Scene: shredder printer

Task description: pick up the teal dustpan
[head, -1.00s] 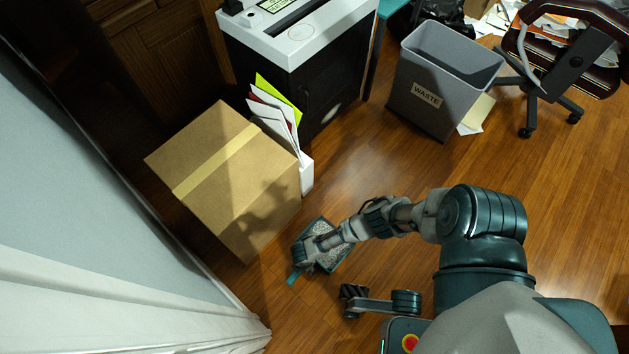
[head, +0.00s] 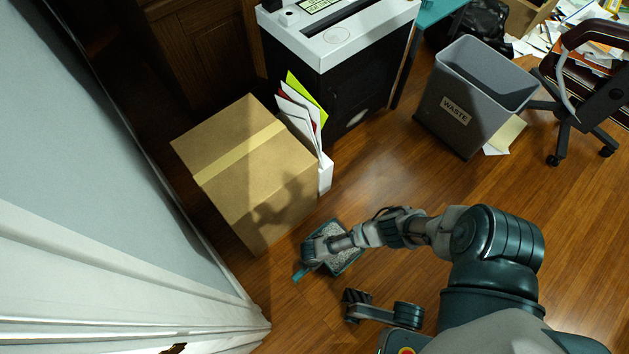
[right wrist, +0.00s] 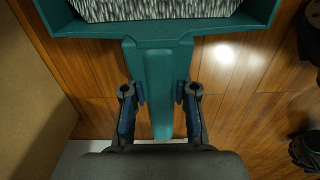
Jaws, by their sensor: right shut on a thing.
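The teal dustpan (head: 347,262) lies low by the cardboard box in the head view, with grey shredded-looking material in its pan. Its teal handle (right wrist: 160,75) fills the middle of the right wrist view, with the pan at the top. My right gripper (right wrist: 160,93) is shut on this handle, one finger on each side. In the head view my right gripper (head: 310,252) covers part of the dustpan. I cannot tell whether the dustpan touches the floor. My left gripper is not in view.
A cardboard box (head: 235,170) stands left of the dustpan, with a white file holder (head: 325,175) beside it. A black-and-white shredder (head: 340,85) is behind. A grey waste bin (head: 470,100) and office chair (head: 590,90) stand at right. Wooden floor (head: 400,170) between is clear.

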